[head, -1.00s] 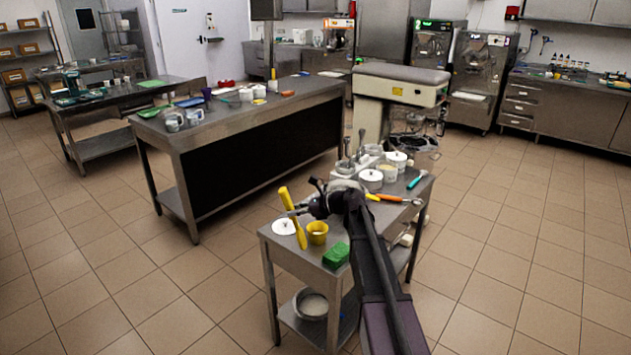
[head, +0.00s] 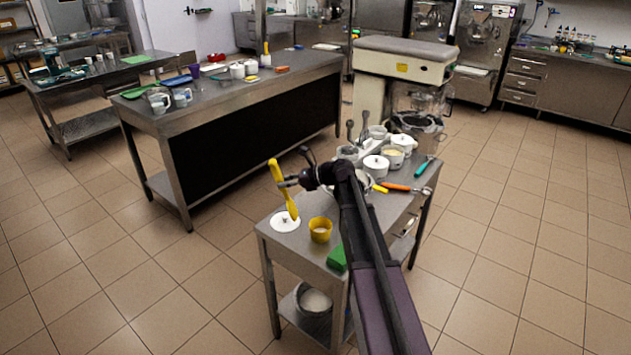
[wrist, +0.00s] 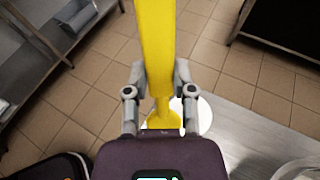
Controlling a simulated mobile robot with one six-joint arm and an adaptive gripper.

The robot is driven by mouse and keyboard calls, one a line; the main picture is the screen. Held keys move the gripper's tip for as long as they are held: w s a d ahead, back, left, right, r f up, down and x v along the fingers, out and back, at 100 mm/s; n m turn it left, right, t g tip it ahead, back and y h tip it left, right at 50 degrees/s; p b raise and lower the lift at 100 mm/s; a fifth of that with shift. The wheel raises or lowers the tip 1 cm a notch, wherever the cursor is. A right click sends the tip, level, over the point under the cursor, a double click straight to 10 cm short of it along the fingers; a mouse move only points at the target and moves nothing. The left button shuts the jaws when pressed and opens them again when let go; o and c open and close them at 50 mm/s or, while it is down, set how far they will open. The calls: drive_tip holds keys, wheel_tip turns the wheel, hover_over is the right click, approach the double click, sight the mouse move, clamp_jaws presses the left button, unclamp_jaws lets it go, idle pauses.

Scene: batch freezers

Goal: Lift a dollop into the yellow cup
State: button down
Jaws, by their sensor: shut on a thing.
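My gripper (head: 290,182) is shut on a yellow spatula (head: 283,185), held roughly upright with its broad end down. The wrist view shows the spatula (wrist: 156,50) between the two grey fingers of my gripper (wrist: 158,72). The yellow cup (head: 320,233) stands upright on the small steel table, right of the spatula's lower end and apart from it. Its inside looks pale, but I cannot tell what is in it. No dollop is clearly visible on the spatula.
A green block (head: 337,259) lies right of the cup. White tubs (head: 376,168), an orange-handled tool (head: 404,188) and a teal-handled tool (head: 424,165) crowd the table's far end. My arm hides part of a round bowl there. A long steel counter (head: 225,113) stands behind left.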

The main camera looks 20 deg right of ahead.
drive_tip(key=shift+d, duration=0.15)
drive_tip(key=s+d, duration=0.3)
drive_tip(key=d, duration=0.5)
drive_tip(key=shift+s, duration=0.3)
drive_tip(key=shift+w+a+p, duration=0.15)
drive_tip(key=shift+p, duration=0.15)
drive_tip(key=w+a+f+g+h+p, duration=0.1)
drive_tip(key=a+h, duration=0.1)
drive_tip(key=w+a+f+g+h+p, duration=0.1)
drive_tip(key=a+f+h+p, duration=0.1)
drive_tip(key=h, duration=0.1)
drive_tip(key=w+a+f+g+h+p, duration=0.1)
drive_tip(key=a+h+p, duration=0.1)
drive_tip(key=a+h, duration=0.1)
drive_tip(key=shift+w+f+g, duration=0.15)
drive_tip(key=shift+f+g, duration=0.15)
drive_tip(key=shift+f, duration=0.1)
drive_tip(key=shift+w+a+f+g+h+p, duration=0.2)
drive_tip(key=shift+a+f+g+h, duration=0.25)
drive_tip(key=shift+h, duration=0.55)
drive_tip(key=shift+w+a+f+g+h+p, duration=0.15)
drive_tip(key=shift+a+f+g+h, duration=0.25)
drive_tip(key=shift+h, duration=0.6)
